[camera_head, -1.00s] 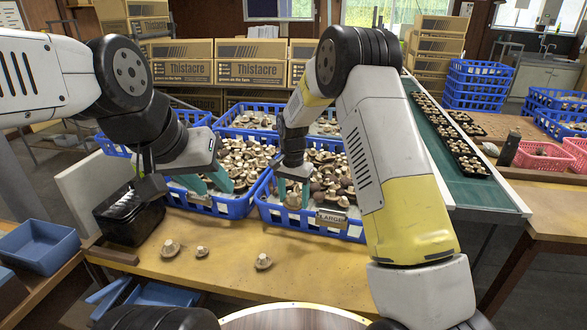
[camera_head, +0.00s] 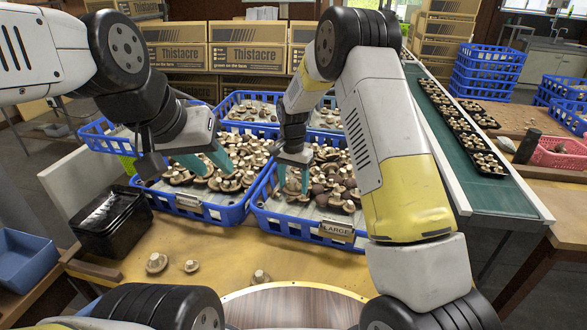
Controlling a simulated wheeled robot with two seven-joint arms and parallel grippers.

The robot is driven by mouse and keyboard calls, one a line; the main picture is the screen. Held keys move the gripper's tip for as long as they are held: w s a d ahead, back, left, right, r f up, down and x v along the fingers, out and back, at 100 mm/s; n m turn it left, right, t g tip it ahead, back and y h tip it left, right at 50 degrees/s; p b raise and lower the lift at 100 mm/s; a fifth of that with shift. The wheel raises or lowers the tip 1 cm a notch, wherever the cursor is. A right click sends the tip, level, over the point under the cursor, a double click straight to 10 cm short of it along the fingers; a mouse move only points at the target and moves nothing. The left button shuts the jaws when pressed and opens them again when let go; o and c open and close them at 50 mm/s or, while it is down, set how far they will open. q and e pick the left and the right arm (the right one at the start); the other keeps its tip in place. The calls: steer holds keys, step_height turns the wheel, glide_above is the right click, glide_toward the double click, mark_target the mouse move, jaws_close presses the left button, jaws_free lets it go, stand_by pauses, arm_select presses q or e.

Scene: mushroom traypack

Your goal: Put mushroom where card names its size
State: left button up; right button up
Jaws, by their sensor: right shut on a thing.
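My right gripper (camera_head: 293,184) is over the front part of the right-hand blue crate (camera_head: 290,221), fingers pointing down and shut on a mushroom that is mostly hidden between them. That crate holds many mushrooms and bears a card (camera_head: 336,229) reading LARGE. My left gripper (camera_head: 206,162) is over the left-hand blue crate (camera_head: 228,214), its teal fingers apart, with mushrooms below and around them. That crate's card (camera_head: 188,201) is too small to read. Three loose mushrooms lie on the table in front: one left (camera_head: 156,263), a small one (camera_head: 191,266) and one right (camera_head: 260,277).
A stack of black trays (camera_head: 112,222) stands left of the crates. A blue bin (camera_head: 25,258) is at far left. A green conveyor (camera_head: 462,150) with filled black trays runs along the right. More crates and Thistacre boxes (camera_head: 245,55) stand behind.

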steer(key=shift+f, duration=5.5)
steer(key=o, duration=1)
steer(key=shift+r, duration=3.9)
